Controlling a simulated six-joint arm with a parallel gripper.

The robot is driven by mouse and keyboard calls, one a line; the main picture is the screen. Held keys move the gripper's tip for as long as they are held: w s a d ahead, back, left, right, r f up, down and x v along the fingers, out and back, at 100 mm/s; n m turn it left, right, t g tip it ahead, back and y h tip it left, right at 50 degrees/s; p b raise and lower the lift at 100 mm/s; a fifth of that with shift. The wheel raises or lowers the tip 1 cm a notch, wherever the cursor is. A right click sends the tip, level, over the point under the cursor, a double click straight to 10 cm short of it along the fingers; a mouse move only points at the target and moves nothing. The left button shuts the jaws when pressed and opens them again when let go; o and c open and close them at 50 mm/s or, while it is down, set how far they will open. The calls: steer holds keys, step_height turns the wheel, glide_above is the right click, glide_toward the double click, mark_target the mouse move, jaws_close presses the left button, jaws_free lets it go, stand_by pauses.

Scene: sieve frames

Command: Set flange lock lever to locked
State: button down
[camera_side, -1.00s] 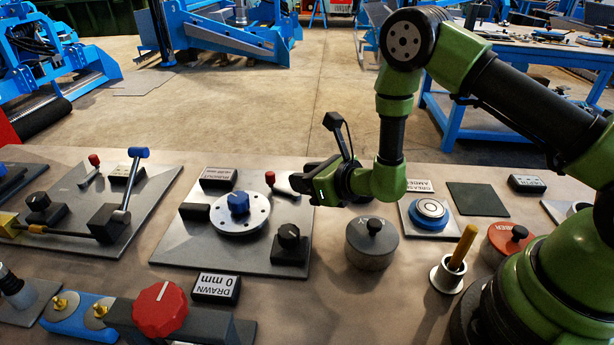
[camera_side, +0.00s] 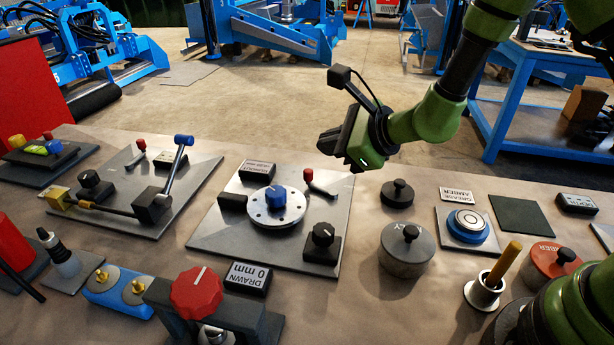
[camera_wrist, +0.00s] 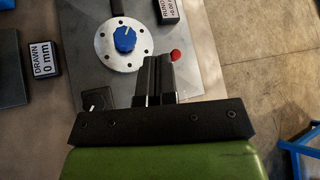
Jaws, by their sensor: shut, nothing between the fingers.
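The flange lock lever appears to be the short lever with a red knob (camera_side: 308,175) at the back right of the middle grey plate, next to the round flange disc (camera_side: 262,214) with a blue knob. The lever lies low, its red end pointing to the back left. In the wrist view the red knob (camera_wrist: 175,55) shows just right of the fingertips, and the rest of the lever is hidden behind the fingers. My gripper (camera_side: 328,142) is shut and empty, raised above and behind the lever, apart from it. The shut fingers (camera_wrist: 161,62) fill the middle of the wrist view.
A black dial (camera_side: 323,236) stands front right of the disc. A tall blue-tipped lever (camera_side: 178,165) and another red-knobbed lever (camera_side: 140,146) are on the left plate. Space above the plates is free.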

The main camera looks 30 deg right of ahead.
steer(key=w+f+n+g+h, duration=0.1)
steer(key=f+n, duration=0.3)
steer(key=n, duration=0.7)
steer(key=w+f+n+g+h, duration=0.1)
steer(key=w+f+n, duration=0.3)
steer(key=n, duration=0.7)
steer(key=w+f+n+g+h, duration=0.1)
steer(key=w+f+n+h, duration=0.1)
steer(key=n, duration=0.8)
steer(key=shift+w+f+n+g+h, duration=0.15)
steer(key=shift+f+n+g+h, duration=0.05)
steer(key=shift+f+h, duration=0.25)
steer(key=shift+w+f+n+g+h, duration=0.15)
steer(key=shift+f+n+g+h, duration=0.05)
steer(key=shift+f+h, duration=0.2)
